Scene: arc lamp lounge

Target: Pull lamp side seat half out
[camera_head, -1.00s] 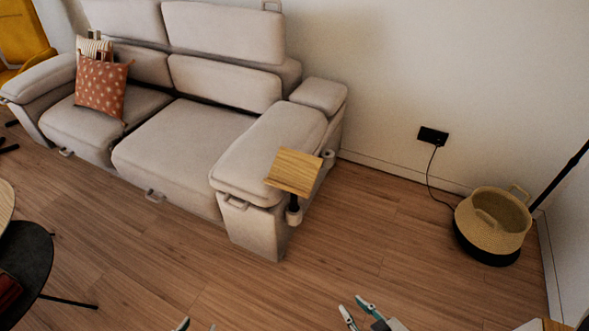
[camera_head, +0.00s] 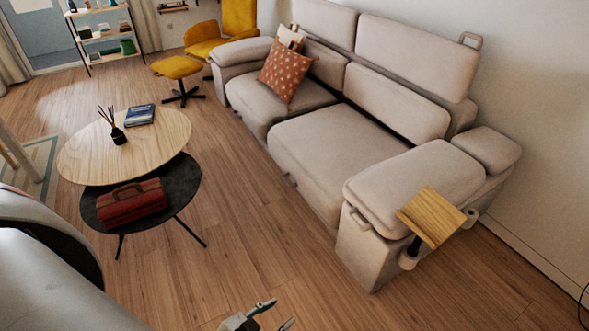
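The pale grey sofa (camera_head: 408,98) stands along the wall, with two seats. My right gripper is out of view. The lamp is not in view now.
A wooden side tray (camera_head: 432,217) sticks out from the right armrest (camera_head: 412,187). Two round coffee tables, wood (camera_head: 165,135) and black (camera_head: 178,190), stand left. A yellow chair (camera_head: 238,20) and footstool (camera_head: 176,67) are behind. Bare floor (camera_head: 245,215) lies between tables and sofa.

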